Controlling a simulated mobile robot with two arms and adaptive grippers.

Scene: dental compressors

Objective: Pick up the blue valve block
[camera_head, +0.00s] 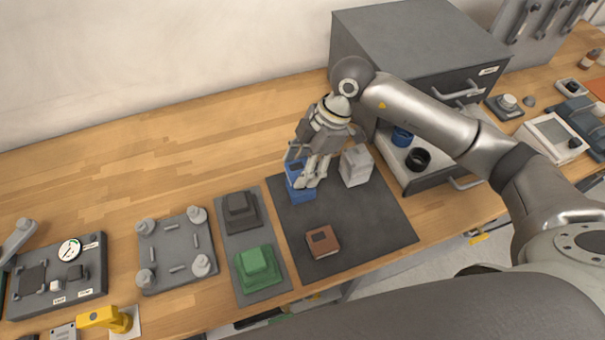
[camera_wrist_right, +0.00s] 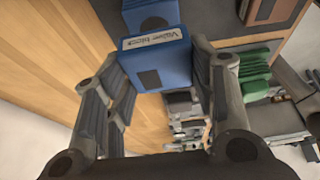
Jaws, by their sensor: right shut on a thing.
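The blue valve block (camera_head: 299,194) is at the back left part of the dark mat (camera_head: 355,215) in the head view. My right gripper (camera_head: 308,177) comes down over it from above and is shut on it. The fingers hide part of the block. In the right wrist view the blue block (camera_wrist_right: 165,62), with a white label reading "Valve block", sits between the two fingers of the gripper (camera_wrist_right: 160,75). I cannot tell whether the block touches the mat. My left gripper is not in view.
A pale grey block (camera_head: 356,166) stands close right of the gripper. A brown block (camera_head: 322,241) lies nearer on the mat. A green block (camera_head: 257,268) and a dark block (camera_head: 240,210) sit on a grey tray to the left. A drawer cabinet (camera_head: 420,45) stands behind right, its drawer open.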

